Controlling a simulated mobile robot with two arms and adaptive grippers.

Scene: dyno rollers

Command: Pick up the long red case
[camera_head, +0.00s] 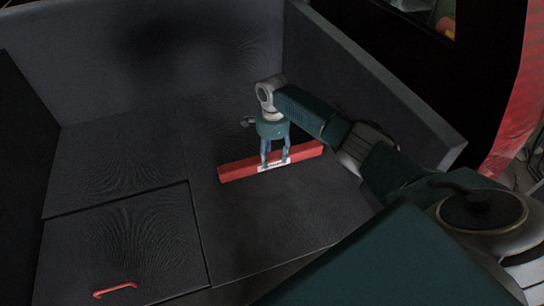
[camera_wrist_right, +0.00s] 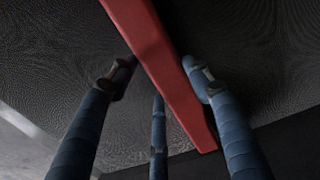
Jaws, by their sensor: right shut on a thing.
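The long red case (camera_head: 238,169) is a narrow bar with a pale label on its near side. It lies across the dark floor panel in the middle of the head view, its right end a little farther back. My right gripper (camera_head: 275,162) points down over the middle of the case and is shut on it. In the right wrist view the red case (camera_wrist_right: 160,52) runs diagonally between the fingers of my right gripper (camera_wrist_right: 160,76), with one finger on the left and others on the right and below. My left gripper is not in view.
Dark grey walls rise at the back (camera_head: 150,60) and along the right (camera_head: 375,85). A small red handle (camera_head: 115,290) sits on the front left floor panel. The floor left of the case is clear.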

